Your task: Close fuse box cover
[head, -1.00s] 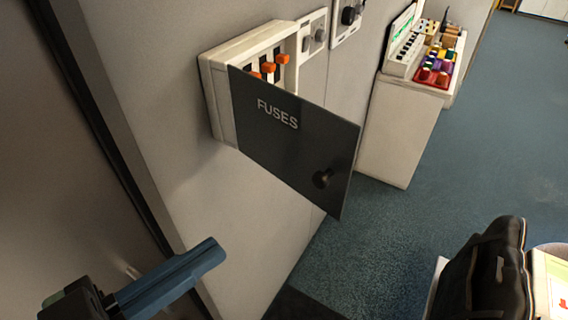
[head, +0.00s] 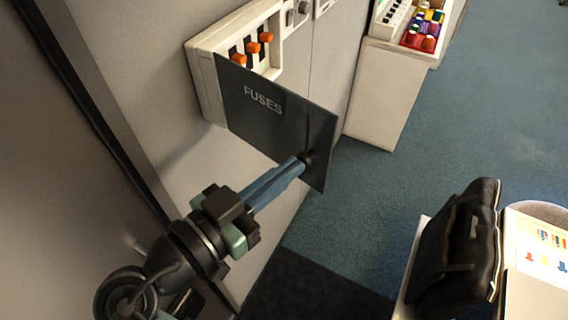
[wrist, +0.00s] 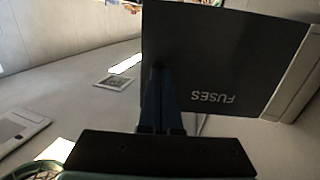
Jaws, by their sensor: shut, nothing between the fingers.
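The fuse box (head: 206,82) is mounted on the wall at the upper left of the head view. Orange-topped fuses (head: 252,47) show inside it. Its dark cover (head: 262,125), marked FUSES, is swung open and stands out from the wall. A dark round knob (head: 307,157) is near the cover's lower outer corner. My gripper (head: 301,164) is shut, its blue fingertips at the knob and overlapping it in the picture; I cannot tell whether they touch. In the wrist view the cover (wrist: 215,45) appears upside down, with the fingers (wrist: 160,75) in front of it; the knob is hidden there.
A white cabinet (head: 383,90) with colourful items (head: 424,30) on top stands beyond the fuse box. A black bag (head: 459,245) stands at the lower right beside a pale surface with a coloured sheet (head: 545,248). Open floor (head: 440,150) lies between.

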